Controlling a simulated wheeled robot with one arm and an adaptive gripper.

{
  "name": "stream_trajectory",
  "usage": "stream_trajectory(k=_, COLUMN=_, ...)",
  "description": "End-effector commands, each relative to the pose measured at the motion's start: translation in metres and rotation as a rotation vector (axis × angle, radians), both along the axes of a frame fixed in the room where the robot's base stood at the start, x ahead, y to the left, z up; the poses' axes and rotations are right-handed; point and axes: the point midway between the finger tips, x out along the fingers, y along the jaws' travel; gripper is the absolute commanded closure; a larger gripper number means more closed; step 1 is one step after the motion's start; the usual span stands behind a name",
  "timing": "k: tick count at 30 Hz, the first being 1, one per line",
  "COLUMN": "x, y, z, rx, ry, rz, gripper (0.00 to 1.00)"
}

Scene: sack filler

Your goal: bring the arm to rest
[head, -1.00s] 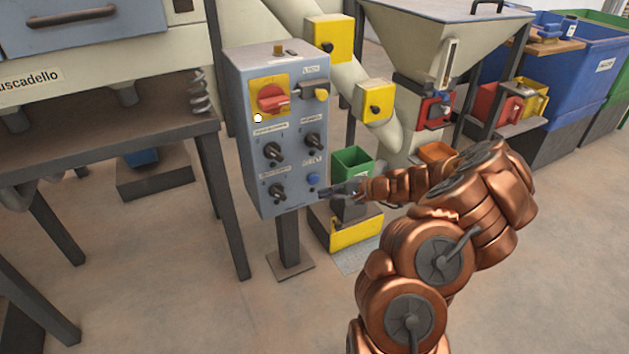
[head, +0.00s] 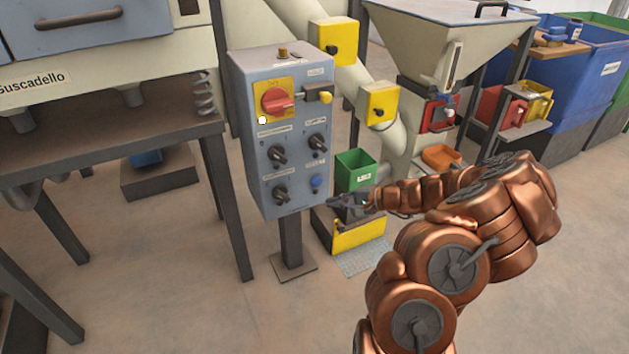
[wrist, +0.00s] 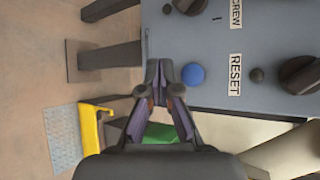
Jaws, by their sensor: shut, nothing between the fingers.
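My gripper (head: 335,201) is shut and empty at the end of my copper-coloured arm. In the head view it is just right of the lower right corner of the grey control box (head: 262,180), below the blue button (head: 316,182). In the wrist view my gripper (wrist: 158,68) points at the box near its edge, with the blue button (wrist: 193,75) marked RESET beside the fingertips. I cannot tell whether the fingertips touch the box. The box carries a red rotary switch (head: 277,102) on a yellow plate and several black knobs.
A green bin (head: 355,170) and a yellow-fronted stand (head: 358,233) are behind and below my gripper. A hopper (head: 445,45) stands behind my arm, with blue bins (head: 600,85) at the far right. A dark table (head: 110,150) is at left. Floor in front is clear.

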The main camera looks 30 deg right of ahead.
Motion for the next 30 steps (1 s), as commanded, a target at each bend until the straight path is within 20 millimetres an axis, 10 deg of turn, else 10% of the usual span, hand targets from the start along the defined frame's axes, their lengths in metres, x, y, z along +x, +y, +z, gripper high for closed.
stream_trajectory(k=11, x=0.003, y=0.016, z=0.021, rx=-0.01, ry=-0.007, rz=0.044, gripper=1.0)
stream_trajectory(k=20, x=-0.004, y=0.131, z=0.146, rx=-0.113, ry=-0.027, rz=0.37, gripper=1.0)
stream_trajectory(k=30, x=-0.074, y=0.25, z=0.261, rx=-0.297, ry=0.025, rz=0.76, gripper=1.0)
